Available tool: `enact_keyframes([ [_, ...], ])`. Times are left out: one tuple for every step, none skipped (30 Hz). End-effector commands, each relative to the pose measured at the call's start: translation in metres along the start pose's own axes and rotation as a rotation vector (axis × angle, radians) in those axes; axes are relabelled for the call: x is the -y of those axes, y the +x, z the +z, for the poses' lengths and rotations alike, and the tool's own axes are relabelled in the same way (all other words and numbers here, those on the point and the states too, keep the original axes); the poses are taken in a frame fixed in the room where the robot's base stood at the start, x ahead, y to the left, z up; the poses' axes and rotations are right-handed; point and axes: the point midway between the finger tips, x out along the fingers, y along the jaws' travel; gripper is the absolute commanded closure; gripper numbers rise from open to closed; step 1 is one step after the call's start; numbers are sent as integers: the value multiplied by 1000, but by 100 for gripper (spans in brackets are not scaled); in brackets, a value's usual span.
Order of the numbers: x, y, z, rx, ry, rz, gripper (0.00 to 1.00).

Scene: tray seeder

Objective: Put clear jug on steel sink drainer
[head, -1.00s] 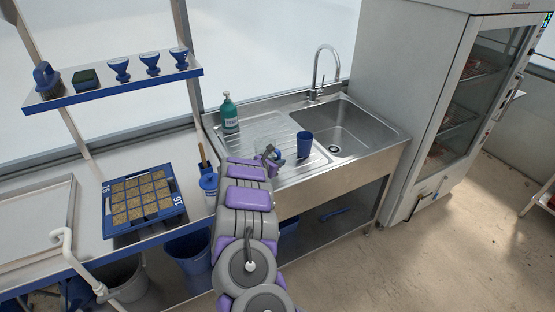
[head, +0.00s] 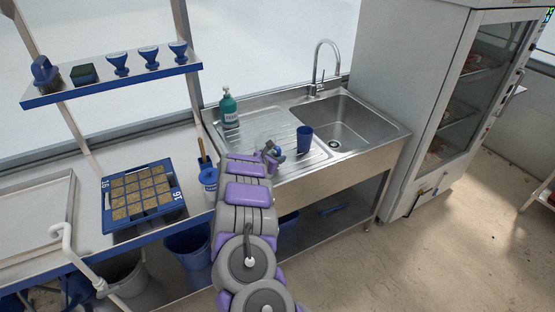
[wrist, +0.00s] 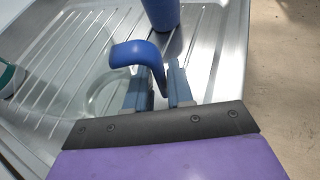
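The steel sink drainer (head: 262,122) is the ribbed board left of the basin, and its ribs (wrist: 59,63) fill much of the wrist view. The clear jug (wrist: 108,92) is see-through with a curved blue handle (wrist: 137,52); its faint outline shows over the drainer, left of my fingers. I cannot tell whether its base touches the ribs. My gripper (wrist: 160,82) has its two grey fingers close together on either side of the lower handle, and seems shut on it. In the head view my gripper (head: 271,151) is over the drainer's front part; the jug's body is hard to make out.
A blue cup (head: 305,140) stands on the drainer just beyond my gripper, also in the wrist view (wrist: 162,12). A green bottle (head: 228,108) stands at the drainer's back left. The basin (head: 345,128) is empty. A blue seed tray (head: 143,196) lies on the left bench.

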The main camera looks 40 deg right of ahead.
Motion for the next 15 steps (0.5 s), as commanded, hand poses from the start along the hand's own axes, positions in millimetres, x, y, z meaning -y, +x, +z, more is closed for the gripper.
enact_keyframes([
  [0, 0, 0, 0, 0, 0, 73],
  [0, 0, 0, 0, 0, 0, 70],
  [0, 0, 0, 0, 0, 0, 66],
  [0, 0, 0, 0, 0, 0, 64],
  [0, 0, 0, 0, 0, 0, 61],
  [0, 0, 0, 0, 0, 0, 57],
  [0, 0, 0, 0, 0, 0, 56],
  [0, 0, 0, 0, 0, 0, 56],
  [0, 0, 0, 0, 0, 0, 56],
  [0, 0, 0, -1, 0, 0, 56],
  [0, 0, 0, -1, 0, 0, 56],
  [0, 0, 0, -1, -1, 0, 56],
  [0, 0, 0, -1, -1, 0, 56],
  [0, 0, 0, -1, -1, 0, 56],
  [0, -1, 0, -1, -1, 0, 56],
])
